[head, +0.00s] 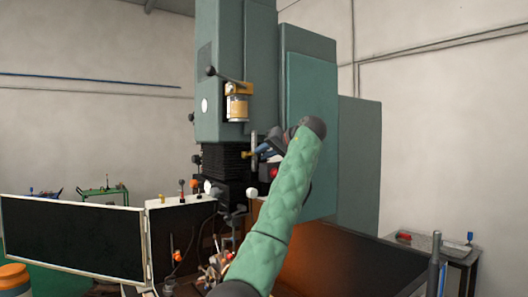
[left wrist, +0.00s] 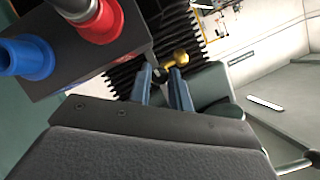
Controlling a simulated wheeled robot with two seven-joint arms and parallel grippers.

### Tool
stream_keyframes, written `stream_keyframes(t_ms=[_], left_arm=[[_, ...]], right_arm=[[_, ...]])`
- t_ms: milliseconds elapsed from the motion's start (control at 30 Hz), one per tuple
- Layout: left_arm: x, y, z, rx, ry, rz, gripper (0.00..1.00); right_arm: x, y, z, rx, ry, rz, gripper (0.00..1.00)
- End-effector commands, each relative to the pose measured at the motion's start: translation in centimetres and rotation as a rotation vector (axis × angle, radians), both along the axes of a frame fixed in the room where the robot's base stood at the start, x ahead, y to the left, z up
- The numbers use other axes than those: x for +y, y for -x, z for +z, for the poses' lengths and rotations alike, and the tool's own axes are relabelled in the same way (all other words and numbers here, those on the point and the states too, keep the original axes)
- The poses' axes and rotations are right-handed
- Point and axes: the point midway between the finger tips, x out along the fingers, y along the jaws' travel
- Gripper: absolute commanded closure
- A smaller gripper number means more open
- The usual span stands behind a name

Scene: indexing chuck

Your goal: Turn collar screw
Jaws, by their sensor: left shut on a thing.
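A brass-coloured screw with a rounded knob (left wrist: 177,58) is at the fingertips of my left gripper (left wrist: 163,76) in the left wrist view. The two blue fingers are close together, shut on it, with a thin grey bar beside them. In the head view the brass knob (head: 249,157) shows small, left of my left gripper (head: 265,150), below an upright metal bar (head: 254,141) on the machine. My green-sleeved arm hides part of the machine behind it. My right gripper is not in view.
A tall teal machine (head: 222,75) fills the middle, with black bellows (head: 222,161) near the gripper. A box with blue (left wrist: 28,58) and red (left wrist: 97,22) fittings is close in the left wrist view. A framed dark panel (head: 72,238) stands left; a tray table (head: 432,246) stands right.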

Motion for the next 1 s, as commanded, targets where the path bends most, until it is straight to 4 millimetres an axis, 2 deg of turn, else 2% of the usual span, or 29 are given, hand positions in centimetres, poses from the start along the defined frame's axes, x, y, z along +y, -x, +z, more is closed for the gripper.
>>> stream_keyframes(t_ms=[367, 700, 1000], left_arm=[[-0.1, -0.2, -0.3, 0.206, -0.286, 0.001, 1.0], [-0.3, -0.2, -0.4, 0.352, -0.485, 0.0, 1.0], [-0.3, -0.2, -0.4, 0.415, -0.57, -0.001, 1.0]], right_arm=[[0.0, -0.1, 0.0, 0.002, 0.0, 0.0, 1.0], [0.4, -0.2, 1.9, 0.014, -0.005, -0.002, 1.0], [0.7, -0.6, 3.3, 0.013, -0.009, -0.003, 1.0]])
